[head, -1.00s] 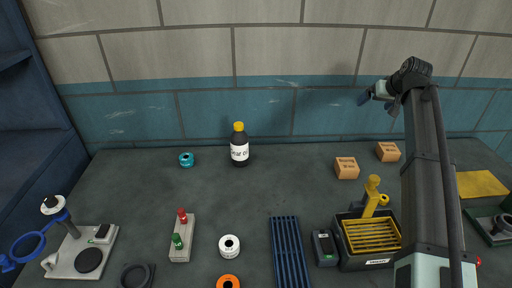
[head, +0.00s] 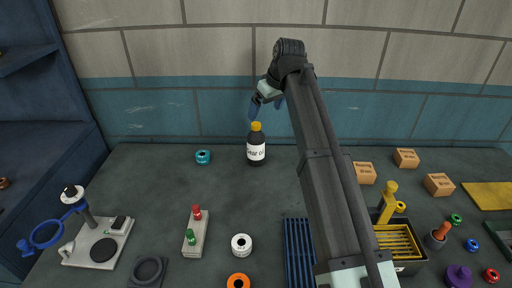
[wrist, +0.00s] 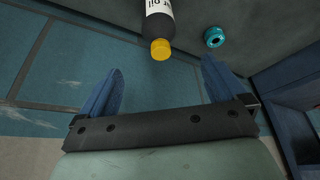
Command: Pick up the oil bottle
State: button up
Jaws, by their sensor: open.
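The oil bottle (head: 256,150) is dark with a white label and a yellow cap. It stands upright on the grey bench near the back wall in the head view. It also shows at the top of the wrist view (wrist: 159,24), with its cap toward my gripper. My gripper (head: 264,108) is above the bottle in the head view. In the wrist view my gripper (wrist: 160,88) has its two blue fingers wide apart with nothing between them. The bottle's cap lies beyond the fingertips, apart from them.
A teal ring (head: 203,157) lies left of the bottle. Orange boxes (head: 364,173) stand to the right. The bench around the bottle is clear.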

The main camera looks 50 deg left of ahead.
aim_at(257, 126)
jog(key=x, duration=0.8)
jog(key=shift+s+a+f, duration=0.25)
jog(key=shift+w+x, duration=0.2)
jog(key=shift+x, duration=1.15)
jog(key=shift+w+x, duration=0.15)
jog(key=shift+x, duration=1.2)
jog(key=shift+a+r, duration=0.15)
grip_shut()
